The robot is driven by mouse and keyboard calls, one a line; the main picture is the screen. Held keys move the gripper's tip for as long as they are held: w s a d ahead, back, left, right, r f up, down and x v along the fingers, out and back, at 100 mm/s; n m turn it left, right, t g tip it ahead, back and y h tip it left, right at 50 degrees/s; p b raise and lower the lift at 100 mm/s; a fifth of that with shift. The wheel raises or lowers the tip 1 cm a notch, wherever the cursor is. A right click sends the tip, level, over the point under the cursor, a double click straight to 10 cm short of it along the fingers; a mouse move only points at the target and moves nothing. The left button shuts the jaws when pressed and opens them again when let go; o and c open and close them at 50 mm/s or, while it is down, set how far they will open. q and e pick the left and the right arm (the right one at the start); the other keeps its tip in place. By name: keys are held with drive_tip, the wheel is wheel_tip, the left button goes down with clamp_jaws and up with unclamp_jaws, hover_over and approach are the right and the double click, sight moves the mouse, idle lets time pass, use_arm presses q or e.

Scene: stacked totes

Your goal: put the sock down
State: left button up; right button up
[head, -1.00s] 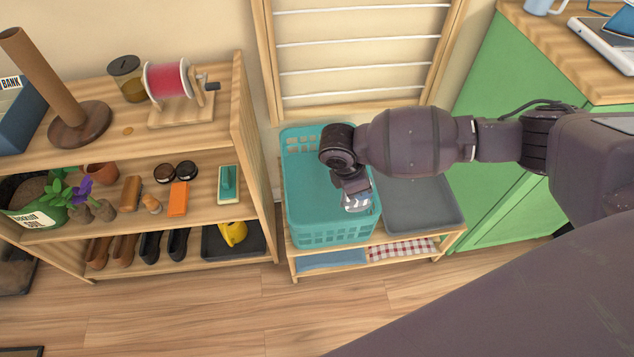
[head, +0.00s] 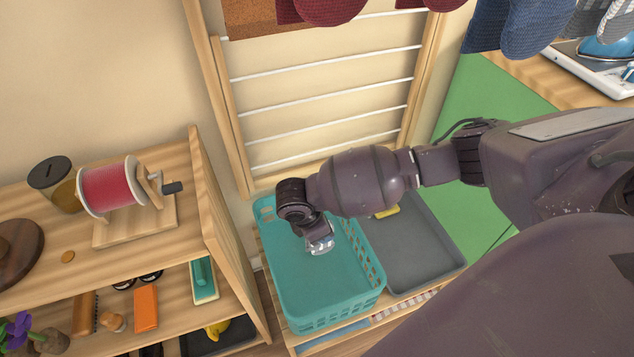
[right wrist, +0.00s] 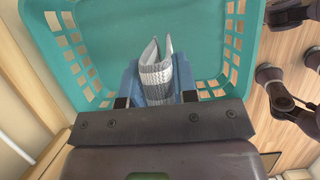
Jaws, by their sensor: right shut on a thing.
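My right gripper (head: 320,246) hangs over the inside of a teal laundry basket (head: 268,208), its fingers pointing down. In the right wrist view the gripper (right wrist: 156,90) is shut on a grey-and-white knitted sock (right wrist: 155,72), which stands folded up between the fingers. The basket (right wrist: 85,45) also fills most of that view, and its visible floor looks empty. Whether the sock touches the basket floor I cannot tell. My left gripper is in neither view.
A grey tray (head: 440,245) with a small yellow thing (head: 387,212) sits right of the basket. A wooden shelf with a red spool (head: 108,187) stands at left. Red socks (head: 325,8) and blue socks (head: 525,32) hang at the top. A green cabinet (head: 475,95) is at right.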

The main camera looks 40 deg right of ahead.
use_arm(q)
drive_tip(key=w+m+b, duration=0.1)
drive_tip(key=b, duration=0.1)
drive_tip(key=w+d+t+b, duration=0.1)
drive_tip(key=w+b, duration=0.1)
drive_tip(key=b, duration=0.1)
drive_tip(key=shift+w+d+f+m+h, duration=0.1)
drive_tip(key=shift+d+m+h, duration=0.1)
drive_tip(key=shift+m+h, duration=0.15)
use_arm(e)
wheel_tip(320, 180, down, 14)
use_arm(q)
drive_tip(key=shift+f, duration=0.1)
use_arm(e)
drive_tip(key=shift+f, duration=0.15)
drive_tip(key=o, duration=0.9)
